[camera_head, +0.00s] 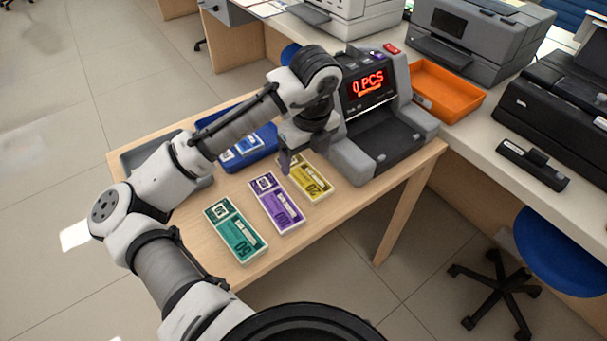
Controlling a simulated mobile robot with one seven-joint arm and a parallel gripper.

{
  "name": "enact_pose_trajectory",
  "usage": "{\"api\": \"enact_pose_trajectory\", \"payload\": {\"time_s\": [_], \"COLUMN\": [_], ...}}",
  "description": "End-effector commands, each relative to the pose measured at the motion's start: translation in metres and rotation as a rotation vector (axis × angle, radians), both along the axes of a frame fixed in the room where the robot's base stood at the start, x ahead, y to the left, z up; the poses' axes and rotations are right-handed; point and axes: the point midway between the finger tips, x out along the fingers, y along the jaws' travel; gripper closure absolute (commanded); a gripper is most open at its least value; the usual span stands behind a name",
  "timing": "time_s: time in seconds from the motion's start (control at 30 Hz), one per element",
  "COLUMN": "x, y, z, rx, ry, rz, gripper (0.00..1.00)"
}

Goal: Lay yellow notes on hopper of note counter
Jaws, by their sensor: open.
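The yellow notes (311,184), a banded bundle marked 20, lie flat on the wooden table in front of the note counter, to its left. The grey note counter (354,160) stands at the table's right end; its red display (368,84) reads 0 PCS. Its dark hopper area (384,137) looks empty. My gripper (288,165) points down at the upper left end of the yellow notes, close to the purple bundle. It is open; its fingers are partly hidden by the wrist, and I cannot tell whether they touch the notes.
A purple bundle (276,204) and a green bundle (236,233) lie left of the yellow notes. A blue tray (262,154) holding blue notes and a grey tray (130,158) sit behind. An orange tray (447,90) stands right of the counter. The table's front strip is bare.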

Motion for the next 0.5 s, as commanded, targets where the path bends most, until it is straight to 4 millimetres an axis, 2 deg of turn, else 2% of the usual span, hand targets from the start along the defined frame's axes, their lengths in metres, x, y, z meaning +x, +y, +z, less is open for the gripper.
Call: {"api": "enact_pose_trajectory", "payload": {"time_s": [0.3, 0.5], "x": [0.003, 0.004], "y": [0.003, 0.003], "z": [-0.042, -0.051], "rx": [0.000, 0.000], "ry": [0.001, -0.001], "rz": [0.002, 0.000], "gripper": [0.20, 0.20]}}
